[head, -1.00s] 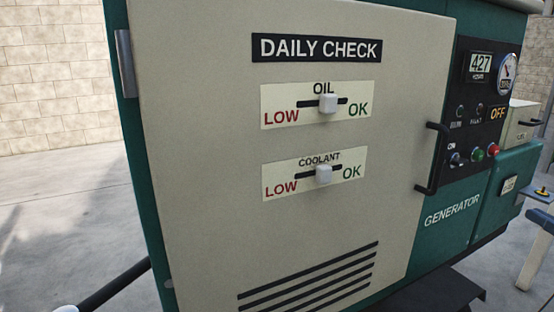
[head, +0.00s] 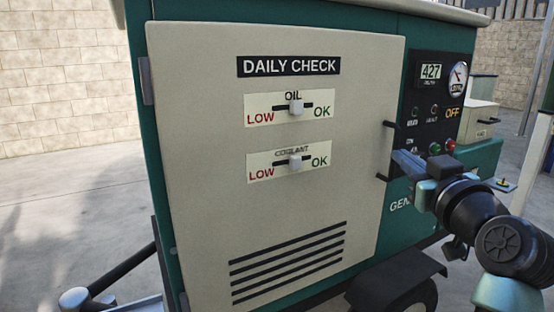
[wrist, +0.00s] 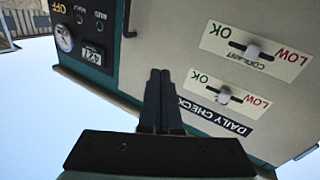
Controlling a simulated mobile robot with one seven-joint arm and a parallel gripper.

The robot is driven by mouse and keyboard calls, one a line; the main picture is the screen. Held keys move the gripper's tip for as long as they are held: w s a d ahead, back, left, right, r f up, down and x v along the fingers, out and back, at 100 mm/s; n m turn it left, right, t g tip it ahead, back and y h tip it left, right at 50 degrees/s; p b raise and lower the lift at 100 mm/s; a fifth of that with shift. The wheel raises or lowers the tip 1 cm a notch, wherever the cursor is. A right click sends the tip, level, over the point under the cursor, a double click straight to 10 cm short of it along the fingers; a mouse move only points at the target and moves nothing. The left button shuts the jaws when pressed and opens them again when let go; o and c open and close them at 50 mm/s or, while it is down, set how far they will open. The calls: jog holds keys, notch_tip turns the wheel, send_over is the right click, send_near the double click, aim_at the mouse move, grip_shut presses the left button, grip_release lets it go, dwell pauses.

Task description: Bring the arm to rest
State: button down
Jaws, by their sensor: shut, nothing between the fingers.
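My arm reaches in from the right in the head view. My gripper (head: 404,160) is in front of the right edge of the generator's beige door (head: 200,190), by the door handle. In the wrist view, which is upside down, the two dark fingers (wrist: 160,76) lie side by side, shut and empty. Whether the fingers touch the generator is unclear.
The door carries an oil slider (head: 296,107) and a coolant slider (head: 295,163), both near mid-slot. A control panel (head: 425,112) with gauge, buttons and OFF sign is on the right. A black tow bar (head: 122,268) sticks out low left. Open concrete lies at left.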

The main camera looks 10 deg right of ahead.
jog(key=a+r+t, duration=0.2)
jog(key=a+r, duration=0.6)
jog(key=a, duration=0.5)
jog(key=s+a+r+t+y+p, duration=0.1)
jog(key=s+a+r+t+y, duration=0.15)
jog(key=s+a+r, duration=0.65)
jog(key=s+a+r+t+y+p, duration=0.15)
jog(key=s+a+r+t, duration=0.25)
jog(key=s+a, duration=0.45)
notch_tip(320, 180, up, 39)
jog(key=a+p, duration=0.2)
jog(key=p, duration=3.6)
jog(key=shift+w+a+f+t+h, duration=0.15)
jog(key=shift+w+f+t+h, duration=0.1)
jog(key=shift+t+h, duration=0.15)
